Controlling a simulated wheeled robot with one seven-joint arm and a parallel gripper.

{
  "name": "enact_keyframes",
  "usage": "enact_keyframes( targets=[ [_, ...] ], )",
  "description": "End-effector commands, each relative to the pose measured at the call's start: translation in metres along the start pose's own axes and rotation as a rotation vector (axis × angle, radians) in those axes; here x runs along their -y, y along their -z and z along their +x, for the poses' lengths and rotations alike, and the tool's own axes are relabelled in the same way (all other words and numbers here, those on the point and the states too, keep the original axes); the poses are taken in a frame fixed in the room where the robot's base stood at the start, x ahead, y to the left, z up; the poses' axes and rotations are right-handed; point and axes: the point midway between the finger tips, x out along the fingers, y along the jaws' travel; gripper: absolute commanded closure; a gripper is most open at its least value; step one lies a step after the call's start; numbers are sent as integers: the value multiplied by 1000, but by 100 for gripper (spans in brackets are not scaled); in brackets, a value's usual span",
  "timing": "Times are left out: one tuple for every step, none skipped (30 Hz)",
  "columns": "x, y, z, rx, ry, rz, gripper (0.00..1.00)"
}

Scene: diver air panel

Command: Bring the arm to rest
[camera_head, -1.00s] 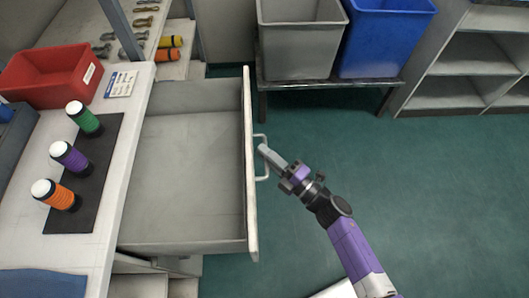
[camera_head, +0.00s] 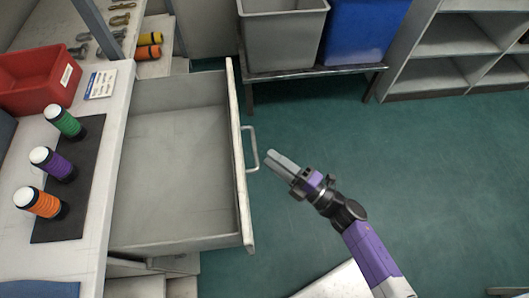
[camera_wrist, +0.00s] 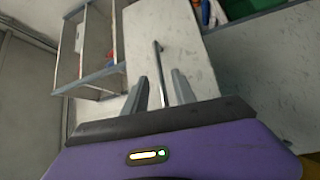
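My gripper (camera_head: 276,163) is in the air just right of the drawer handle (camera_head: 251,149), apart from it and holding nothing. In the wrist view its two fingers (camera_wrist: 162,90) stand apart, and the handle (camera_wrist: 159,60) shows beyond the gap between them. The drawer (camera_head: 178,160) is pulled out wide and looks empty. My purple arm reaches up from the lower right.
On the counter at left, green (camera_head: 65,122), purple (camera_head: 53,164) and orange (camera_head: 42,203) cylinders stand on a dark mat (camera_head: 85,200), near a red bin (camera_head: 35,85). Grey (camera_head: 283,35) and blue (camera_head: 358,40) bins stand behind.

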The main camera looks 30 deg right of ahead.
Motion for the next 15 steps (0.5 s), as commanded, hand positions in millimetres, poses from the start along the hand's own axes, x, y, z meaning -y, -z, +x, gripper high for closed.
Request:
enact_keyframes(
  targets=[
    [0, 0, -3, 0, -1, -1, 67],
    [0, 0, -5, -1, -1, -1, 67],
    [0, 0, -6, -1, -1, -1, 67],
    [0, 0, -6, -1, -1, -1, 67],
    [0, 0, -7, -1, -1, -1, 67],
    [0, 0, -7, -1, -1, -1, 67],
    [0, 0, -7, -1, -1, -1, 67],
    [-1, 0, -7, -1, -1, -1, 67],
    [0, 0, -7, -1, -1, -1, 67],
    [0, 0, -7, -1, -1, -1, 67],
    [0, 0, -7, -1, -1, -1, 67],
    [0, 0, -6, 0, -1, -1, 67],
    [0, 0, -6, 0, -1, -1, 67],
    [0, 0, -6, 0, -1, -1, 67],
    [0, 0, -6, 0, -1, -1, 67]
  ],
)
